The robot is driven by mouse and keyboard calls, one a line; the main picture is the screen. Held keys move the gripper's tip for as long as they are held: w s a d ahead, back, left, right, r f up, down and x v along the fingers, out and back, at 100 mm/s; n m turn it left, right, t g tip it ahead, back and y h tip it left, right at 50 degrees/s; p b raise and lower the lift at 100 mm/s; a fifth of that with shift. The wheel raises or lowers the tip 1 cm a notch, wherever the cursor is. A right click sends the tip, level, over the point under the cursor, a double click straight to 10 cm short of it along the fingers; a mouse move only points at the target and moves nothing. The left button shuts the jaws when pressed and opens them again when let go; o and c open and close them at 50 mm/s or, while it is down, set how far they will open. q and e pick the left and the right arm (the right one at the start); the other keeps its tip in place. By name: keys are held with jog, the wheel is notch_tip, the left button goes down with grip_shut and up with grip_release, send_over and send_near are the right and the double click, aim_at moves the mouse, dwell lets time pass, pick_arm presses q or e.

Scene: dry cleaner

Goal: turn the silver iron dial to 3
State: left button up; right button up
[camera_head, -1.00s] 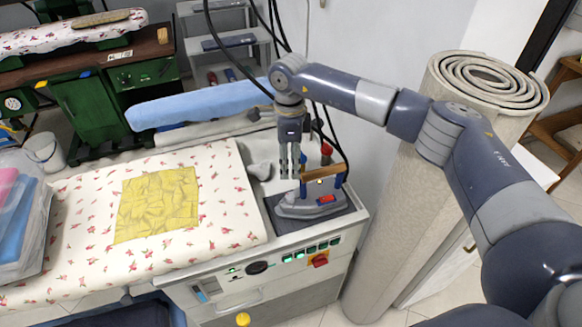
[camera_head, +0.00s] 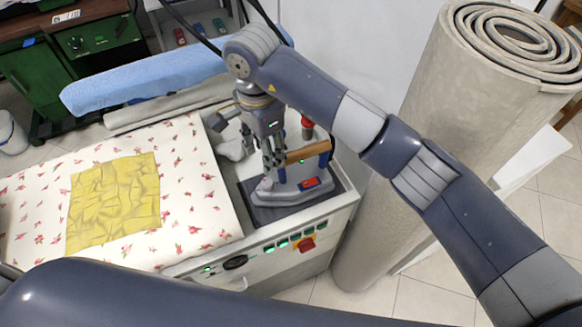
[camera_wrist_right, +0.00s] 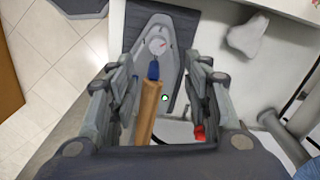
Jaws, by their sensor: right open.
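The silver iron (camera_head: 292,188) sits on a dark pad at the right end of the ironing station. It has a wooden handle (camera_head: 308,151), blue posts and a red switch (camera_head: 309,184). My left gripper is out of view.
The padded board (camera_head: 200,210) with a yellow cloth (camera_head: 115,197) lies left of the iron. A control panel with a red knob (camera_head: 303,244) is on the station's front. A blue sleeve board (camera_head: 150,78) stands behind. A rolled carpet (camera_head: 435,130) stands at the right.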

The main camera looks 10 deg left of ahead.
jog(key=p, duration=0.2)
send_over(267, 182)
jog(key=f, duration=0.4)
jog(key=shift+s+f, duration=0.2)
jog(key=shift+f, duration=0.1)
notch_tip(267, 182, down, 3)
jog(key=shift+w+f, duration=0.1)
jog(key=shift+w, duration=0.05)
jog(key=shift+f+p, duration=0.5)
jog(key=shift+f, duration=0.8)
jog(key=shift+w, duration=0.1)
jog(key=shift+c, duration=0.7)
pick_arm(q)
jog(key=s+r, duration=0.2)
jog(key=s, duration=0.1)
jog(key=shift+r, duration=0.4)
pick_arm(e)
grip_shut()
